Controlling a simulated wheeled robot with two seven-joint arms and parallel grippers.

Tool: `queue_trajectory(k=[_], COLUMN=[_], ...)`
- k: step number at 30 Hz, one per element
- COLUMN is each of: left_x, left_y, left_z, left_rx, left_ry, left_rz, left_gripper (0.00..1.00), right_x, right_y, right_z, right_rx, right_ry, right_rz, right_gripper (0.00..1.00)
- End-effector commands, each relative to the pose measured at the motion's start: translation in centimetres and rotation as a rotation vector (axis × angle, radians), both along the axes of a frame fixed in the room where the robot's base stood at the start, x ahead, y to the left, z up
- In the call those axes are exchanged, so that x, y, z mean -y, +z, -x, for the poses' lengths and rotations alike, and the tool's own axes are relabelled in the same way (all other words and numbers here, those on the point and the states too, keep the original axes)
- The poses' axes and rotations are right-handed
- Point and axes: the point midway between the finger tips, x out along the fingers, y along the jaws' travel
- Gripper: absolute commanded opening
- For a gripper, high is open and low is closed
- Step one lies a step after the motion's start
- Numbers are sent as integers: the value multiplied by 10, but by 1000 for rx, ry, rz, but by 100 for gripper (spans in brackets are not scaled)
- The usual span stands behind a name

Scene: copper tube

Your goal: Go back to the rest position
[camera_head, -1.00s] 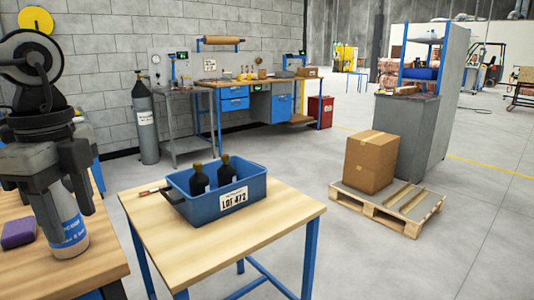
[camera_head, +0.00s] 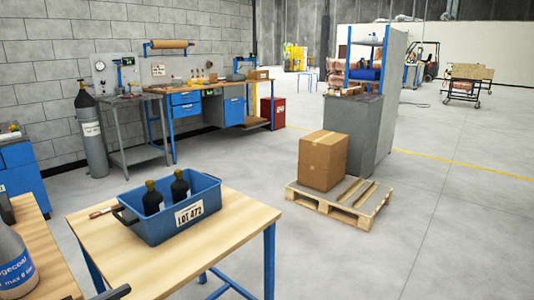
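Neither gripper shows clearly now. A small dark piece (camera_head: 112,292) pokes in at the bottom edge; I cannot tell what it is. A grey bottle (camera_head: 14,268) with a blue label is cut by the left edge. It is at the wooden bench (camera_head: 38,240) on the left, and a dark part shows at its top. A blue tote (camera_head: 168,225) marked LOT 472 sits on a wood-topped table (camera_head: 215,235). Two dark bottles (camera_head: 180,187) stand in it. A thin reddish-brown piece (camera_head: 103,211) lies by the tote's left end.
A pallet (camera_head: 364,205) with a carton (camera_head: 323,160) stands on the floor to the right, in front of a grey cabinet (camera_head: 370,130). A gas cylinder (camera_head: 92,135) and workbenches line the wall. The floor at right is mostly clear.

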Motion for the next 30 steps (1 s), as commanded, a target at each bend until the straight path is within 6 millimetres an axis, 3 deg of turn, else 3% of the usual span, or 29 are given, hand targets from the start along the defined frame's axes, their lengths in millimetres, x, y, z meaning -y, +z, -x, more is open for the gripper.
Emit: queue_trajectory(k=[6,9,12,18,30], left_x=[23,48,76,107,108], left_y=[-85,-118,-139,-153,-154], left_z=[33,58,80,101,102], left_rx=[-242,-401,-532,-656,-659], left_ry=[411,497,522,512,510], left_rz=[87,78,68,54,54], left_gripper=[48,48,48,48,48], right_x=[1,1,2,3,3], right_y=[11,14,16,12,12], right_z=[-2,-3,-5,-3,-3], right_rx=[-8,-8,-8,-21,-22], right_ry=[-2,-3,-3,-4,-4], right_rz=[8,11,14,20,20], right_gripper=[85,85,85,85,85])
